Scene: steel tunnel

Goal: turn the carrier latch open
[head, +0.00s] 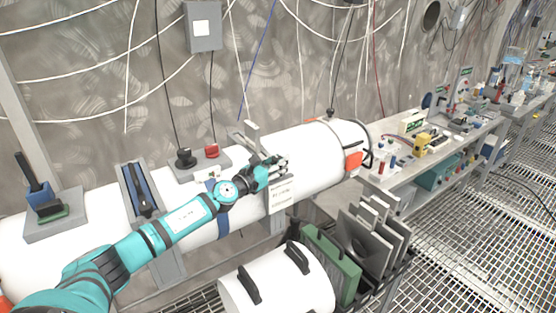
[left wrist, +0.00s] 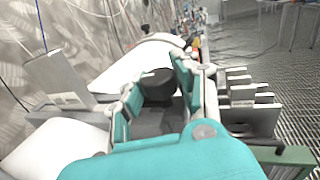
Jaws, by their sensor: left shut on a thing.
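The carrier is a long white cylinder (head: 325,150) lying across the head view. My left arm reaches in from the left, and its gripper (head: 281,163) is at the carrier's upper side, just above a white label plate (head: 282,194). In the left wrist view the teal fingers of my left gripper (left wrist: 158,88) stand on both sides of a dark round knob (left wrist: 158,84), which I take for the latch, and are shut on it. The gripper hides the knob in the head view. How far the latch is turned cannot be told. My right gripper is not in view.
A grey upright plate (head: 251,135) stands behind the gripper. A grey block with black and red plugs (head: 211,151) is on its left. Below are a white drum with black handles (head: 276,284) and a rack of grey plates (head: 372,232). A cluttered bench (head: 440,150) runs right.

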